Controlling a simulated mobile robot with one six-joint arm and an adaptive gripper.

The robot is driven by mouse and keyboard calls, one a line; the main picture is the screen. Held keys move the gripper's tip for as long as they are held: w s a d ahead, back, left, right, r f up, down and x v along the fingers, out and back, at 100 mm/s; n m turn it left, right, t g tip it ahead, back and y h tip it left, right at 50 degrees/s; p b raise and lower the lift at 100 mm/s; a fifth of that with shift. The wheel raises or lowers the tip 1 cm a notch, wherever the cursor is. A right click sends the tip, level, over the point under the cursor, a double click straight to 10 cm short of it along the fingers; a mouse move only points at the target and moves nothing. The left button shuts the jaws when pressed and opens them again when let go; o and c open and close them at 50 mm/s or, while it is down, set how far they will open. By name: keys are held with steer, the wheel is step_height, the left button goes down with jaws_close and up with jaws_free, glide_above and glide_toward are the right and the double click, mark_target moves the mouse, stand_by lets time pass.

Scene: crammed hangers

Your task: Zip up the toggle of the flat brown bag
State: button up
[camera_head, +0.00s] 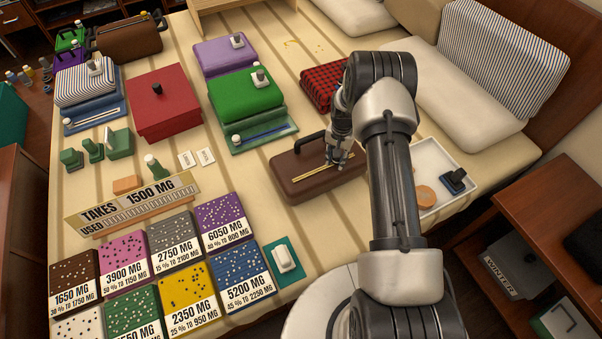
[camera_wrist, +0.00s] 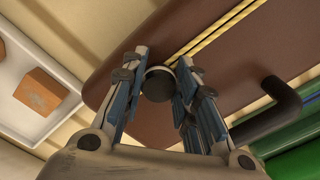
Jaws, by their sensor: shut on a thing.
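The flat brown bag (camera_head: 300,190) lies on the striped bed, with a dark handle (camera_head: 310,142) on its far side. Two yellow zip lines (camera_head: 308,177) run along its top. The bag (camera_wrist: 240,75) also fills much of the wrist view, with the zip lines (camera_wrist: 215,32) running to the upper right. My gripper (camera_head: 337,161) is over the right end of the bag. In the wrist view my gripper (camera_wrist: 160,84) is shut on the dark round toggle (camera_wrist: 157,84), which sits between the fingers at the near end of the lines. In the head view the fingers hide the toggle.
A red checked item (camera_head: 322,86) and a green bag (camera_head: 245,97) lie behind. A sign (camera_head: 135,203) and several labelled dose blocks (camera_head: 222,217) fill the left front.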

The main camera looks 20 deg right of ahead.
mark_target(350, 157)
steer(key=shift+d, duration=0.1)
steer(key=d+b, duration=0.1)
steer(key=d, duration=0.1)
steer(key=w+d+b, duration=0.1)
steer(key=d+b, duration=0.1)
steer(key=d, duration=0.1)
steer(key=shift+w+d, duration=0.2)
steer(key=shift+d, duration=0.05)
steer(key=o, duration=1.1)
steer(key=shift+o, duration=0.2)
